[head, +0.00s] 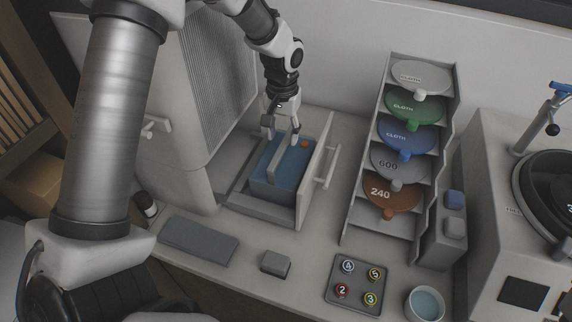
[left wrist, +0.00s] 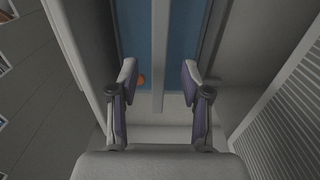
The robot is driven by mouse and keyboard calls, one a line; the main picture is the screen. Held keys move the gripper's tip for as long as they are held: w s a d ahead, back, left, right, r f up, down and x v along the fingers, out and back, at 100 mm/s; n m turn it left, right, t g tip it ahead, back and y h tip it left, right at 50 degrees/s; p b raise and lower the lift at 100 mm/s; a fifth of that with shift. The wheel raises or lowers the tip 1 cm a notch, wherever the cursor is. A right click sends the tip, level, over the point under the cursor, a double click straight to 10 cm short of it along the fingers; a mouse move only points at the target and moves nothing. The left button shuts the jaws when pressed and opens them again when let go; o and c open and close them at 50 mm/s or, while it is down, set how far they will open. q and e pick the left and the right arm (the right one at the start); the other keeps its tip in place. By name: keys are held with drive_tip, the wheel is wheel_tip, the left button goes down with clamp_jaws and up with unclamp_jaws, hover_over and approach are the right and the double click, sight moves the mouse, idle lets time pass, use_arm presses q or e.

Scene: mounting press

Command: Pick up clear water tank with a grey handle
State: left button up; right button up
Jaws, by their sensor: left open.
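The clear water tank (head: 262,182) holds blue water and sits in an open drawer with a grey front panel. Its grey handle (head: 276,163) is a bar running across the top, with an orange-red spot beside it. My left gripper (head: 281,131) is open and points down over the far part of the tank. In the left wrist view the handle (left wrist: 158,45) runs between the two open fingers (left wrist: 160,82), apart from both, with blue water (left wrist: 136,40) on either side. I cannot tell whether the fingertips reach down to the handle's height. My right gripper is not in view.
The grey drawer front (head: 316,175) with its pull stands right of the tank. A ribbed machine housing (head: 205,80) is close on the left. A rack of labelled discs (head: 400,160) stands further right. A dark mat (head: 198,240), a small grey block (head: 276,263) and a numbered tray (head: 357,285) lie in front.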

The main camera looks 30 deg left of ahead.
sight(284, 143)
use_arm(q)
drive_tip(key=f, duration=0.1)
drive_tip(key=f+p, duration=0.1)
drive_tip(key=f, duration=0.2)
drive_tip(key=shift+w+f+p, duration=0.2)
drive_tip(key=shift+w+p, duration=0.05)
drive_tip(key=shift+p, duration=0.15)
drive_tip(key=shift+f, duration=0.45)
drive_tip(key=shift+s+r, duration=0.1)
clamp_jaws()
